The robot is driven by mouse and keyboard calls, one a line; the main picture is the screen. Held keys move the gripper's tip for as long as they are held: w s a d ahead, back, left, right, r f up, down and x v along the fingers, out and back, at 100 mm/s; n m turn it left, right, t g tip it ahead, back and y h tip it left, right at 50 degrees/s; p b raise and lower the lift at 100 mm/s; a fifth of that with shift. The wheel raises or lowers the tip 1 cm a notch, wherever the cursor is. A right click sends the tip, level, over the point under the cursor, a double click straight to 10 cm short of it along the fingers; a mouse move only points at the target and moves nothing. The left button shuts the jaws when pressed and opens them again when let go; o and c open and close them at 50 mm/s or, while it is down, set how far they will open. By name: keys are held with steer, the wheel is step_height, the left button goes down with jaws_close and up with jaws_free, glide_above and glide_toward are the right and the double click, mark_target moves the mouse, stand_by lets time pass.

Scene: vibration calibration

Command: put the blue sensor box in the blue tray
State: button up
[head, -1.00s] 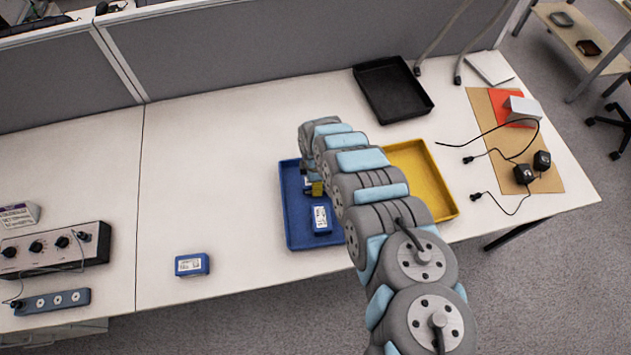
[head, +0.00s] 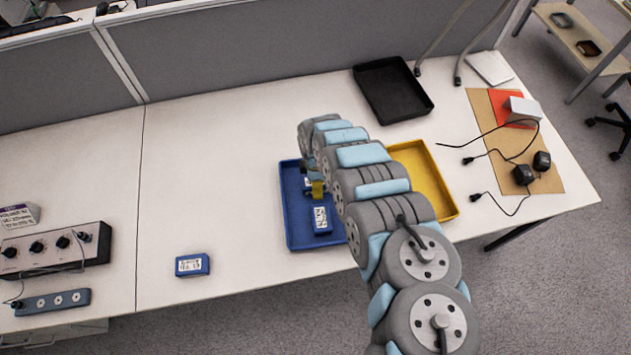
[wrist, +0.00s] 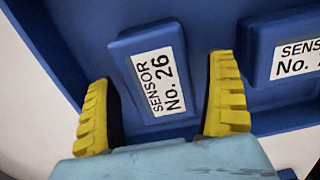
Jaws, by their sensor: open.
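A blue sensor box (head: 192,264) with a white label lies on the table, left of the blue tray (head: 290,225). Another blue box (head: 321,219) lies inside the tray. In the wrist view, a blue box labelled "SENSOR No. 26" (wrist: 157,75) lies in the tray (wrist: 60,45), and a second labelled box (wrist: 286,50) lies to its right, cut off by the frame edge. My gripper (wrist: 165,115) is open, its yellow fingers on either side of the No. 26 box's near end. In the head view my gripper (head: 317,189) is over the tray, partly hidden by my arm.
A yellow tray (head: 437,185) stands right of the blue tray, partly behind my arm. A black tray (head: 393,90) is at the back. Cables and adapters (head: 523,174) lie at the right; a control box (head: 55,248) stands at the left. The table's left middle is clear.

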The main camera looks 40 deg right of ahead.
step_height(320, 180, up, 11)
steer(key=p, duration=0.1)
steer(key=shift+p, duration=0.3)
stand_by(0.4)
steer(key=shift+r, duration=0.1)
